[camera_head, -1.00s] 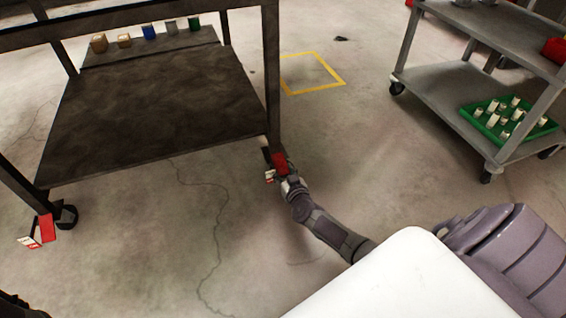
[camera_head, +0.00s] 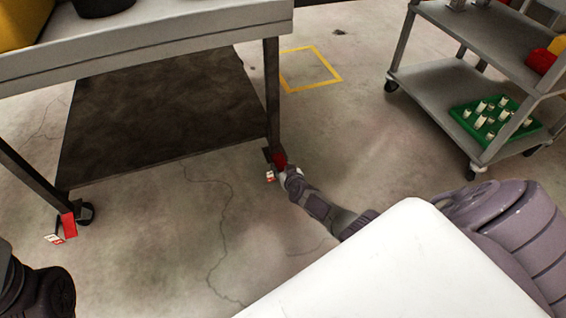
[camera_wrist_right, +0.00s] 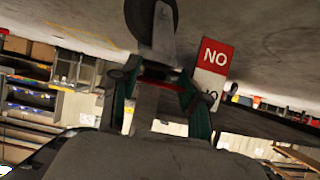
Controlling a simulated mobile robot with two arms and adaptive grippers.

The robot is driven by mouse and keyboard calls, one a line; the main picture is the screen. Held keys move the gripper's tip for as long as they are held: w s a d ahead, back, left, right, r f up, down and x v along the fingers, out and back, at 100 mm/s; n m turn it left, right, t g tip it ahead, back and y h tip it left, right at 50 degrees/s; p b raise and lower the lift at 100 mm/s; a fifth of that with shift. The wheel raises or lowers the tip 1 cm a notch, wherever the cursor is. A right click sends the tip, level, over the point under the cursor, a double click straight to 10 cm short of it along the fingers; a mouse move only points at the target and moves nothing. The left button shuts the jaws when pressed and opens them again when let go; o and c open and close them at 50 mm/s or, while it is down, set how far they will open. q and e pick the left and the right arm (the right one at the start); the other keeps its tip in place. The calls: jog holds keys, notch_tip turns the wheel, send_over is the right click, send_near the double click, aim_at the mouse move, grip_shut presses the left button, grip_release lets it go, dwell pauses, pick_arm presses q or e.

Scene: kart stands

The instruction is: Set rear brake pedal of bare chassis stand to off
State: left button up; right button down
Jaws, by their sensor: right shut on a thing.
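The stand (camera_head: 150,52) has a grey top above a dark lower shelf (camera_head: 160,110). Red brake pedals sit at its casters: one (camera_head: 280,158) at the right leg, one (camera_head: 69,225) at the left leg. My right gripper (camera_head: 285,170) is down at the right-leg pedal, partly hiding it. In the right wrist view, the fingers of my right gripper (camera_wrist_right: 156,78) are closed around a red and grey part below a black caster wheel (camera_wrist_right: 152,15). The pedal's exact tilt is hard to tell. A dark part of my left arm shows at lower left; its fingers are out of frame.
A red and white tag marked NO (camera_wrist_right: 214,58) hangs beside the caster. A grey cart (camera_head: 440,95) with a green tray (camera_head: 508,135) of small white parts stands at right. A yellow square (camera_head: 311,68) marks the floor. Floor between stand and cart is clear.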

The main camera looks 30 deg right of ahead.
dwell(0.3)
jog(key=c, duration=0.6)
grip_release()
jog(key=shift+o, duration=0.2)
jog(key=shift+a, duration=0.15)
jog(key=shift+s+a+r, duration=0.15)
jog(key=shift+a+r, duration=0.05)
jog(key=shift+a, duration=0.25)
jog(key=shift+s+r, duration=0.1)
jog(key=shift+s, duration=0.1)
jog(key=shift+s+r, duration=0.15)
jog(key=shift+s, duration=0.2)
jog(key=shift+d+v, duration=0.25)
jog(key=shift+v, duration=1.15)
jog(key=shift+d+v, duration=0.2)
jog(key=shift+v, duration=1.2)
jog(key=shift+s, duration=0.2)
